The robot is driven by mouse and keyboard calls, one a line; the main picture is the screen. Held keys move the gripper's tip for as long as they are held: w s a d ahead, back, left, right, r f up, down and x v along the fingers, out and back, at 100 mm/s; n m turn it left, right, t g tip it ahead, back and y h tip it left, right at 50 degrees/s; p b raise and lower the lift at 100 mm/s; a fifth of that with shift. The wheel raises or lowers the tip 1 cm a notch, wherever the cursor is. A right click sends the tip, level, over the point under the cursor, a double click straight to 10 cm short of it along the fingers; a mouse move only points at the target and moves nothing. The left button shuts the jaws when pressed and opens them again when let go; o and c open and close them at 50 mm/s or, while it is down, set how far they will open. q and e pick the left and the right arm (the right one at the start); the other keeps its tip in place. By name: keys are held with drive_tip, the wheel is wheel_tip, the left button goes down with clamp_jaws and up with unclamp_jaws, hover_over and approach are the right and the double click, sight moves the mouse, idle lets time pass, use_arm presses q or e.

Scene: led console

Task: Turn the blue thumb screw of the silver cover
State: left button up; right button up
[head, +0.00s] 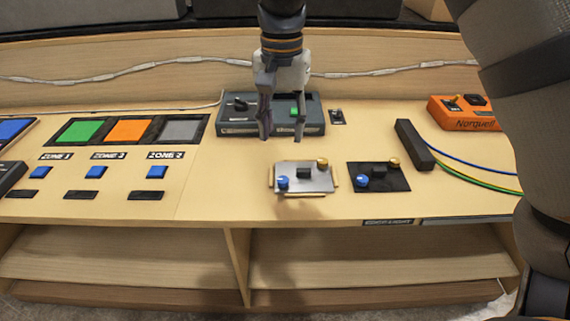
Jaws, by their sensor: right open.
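The silver cover (310,187) lies on the console top near its front edge, right of the middle. Its blue thumb screw (282,182) is at the left front corner. A gold thumb screw (322,164) is at its right back corner, and a small black block (303,173) is in its middle. My right gripper (283,136) points down, open and empty, behind the silver cover and apart from it. It partly hides the grey box behind it. My left gripper is not in view.
A black plate (397,182) with its own blue knob (362,181) and gold knob (393,162) lies right of the cover. A grey box (235,127) stands behind my gripper. A black bar (413,143) with cables and an orange box (463,114) are at right. Blue buttons (155,171) sit left.

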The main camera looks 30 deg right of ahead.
sight(282, 180)
wheel_tip(282, 180, down, 12)
drive_tip(key=shift+s+a+f+b, duration=0.1)
drive_tip(key=shift+b, duration=0.3)
drive_tip(key=shift+c, duration=0.2)
clamp_jaws()
